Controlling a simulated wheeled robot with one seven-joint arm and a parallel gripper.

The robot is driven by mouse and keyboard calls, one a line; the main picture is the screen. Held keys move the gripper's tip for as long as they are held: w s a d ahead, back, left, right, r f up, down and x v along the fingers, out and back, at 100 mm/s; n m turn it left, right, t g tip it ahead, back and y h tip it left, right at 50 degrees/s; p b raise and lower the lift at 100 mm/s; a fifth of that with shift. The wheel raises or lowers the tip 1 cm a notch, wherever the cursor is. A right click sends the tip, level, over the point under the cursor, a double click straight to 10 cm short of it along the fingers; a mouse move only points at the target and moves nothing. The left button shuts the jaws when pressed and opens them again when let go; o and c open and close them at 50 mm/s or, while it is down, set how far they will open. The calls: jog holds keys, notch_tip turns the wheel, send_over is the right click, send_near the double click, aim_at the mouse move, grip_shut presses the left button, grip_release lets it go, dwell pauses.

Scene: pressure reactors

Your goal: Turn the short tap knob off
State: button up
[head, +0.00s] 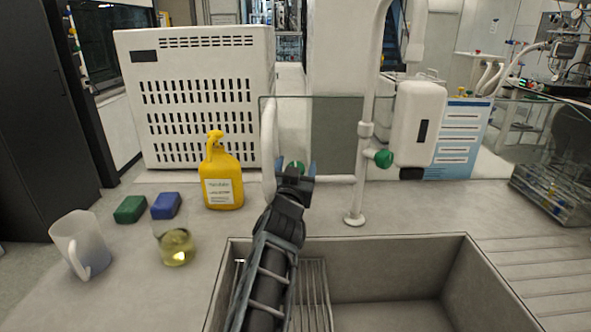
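The short tap (268,140) is a white pipe standing behind the sink, left of the tall tap. Its green knob (295,166) shows just beyond my gripper. My gripper (297,169) reaches over the sink from below, with its fingers spread to either side of this knob. A gap seems to show between fingers and knob; contact cannot be made out. The wrist hides the knob's lower part and the foot of the short tap.
The tall white tap (362,180) with another green knob (383,158) stands to the right. The sink (400,290) lies in front. A yellow bottle (222,178), a beaker (176,247), a jug (80,245) and two sponges (130,209) are left. A glass panel crosses behind the taps.

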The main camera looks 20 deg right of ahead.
jog(key=shift+f, duration=0.15)
jog(key=shift+s+a+f, duration=0.1)
jog(key=shift+s+a, duration=0.25)
jog(key=shift+s, duration=0.15)
jog(key=b+v, duration=0.1)
jog(key=v, duration=0.5)
jog(key=shift+s, duration=0.3)
jog(key=shift+s+a, duration=0.1)
jog(key=shift+a, duration=0.05)
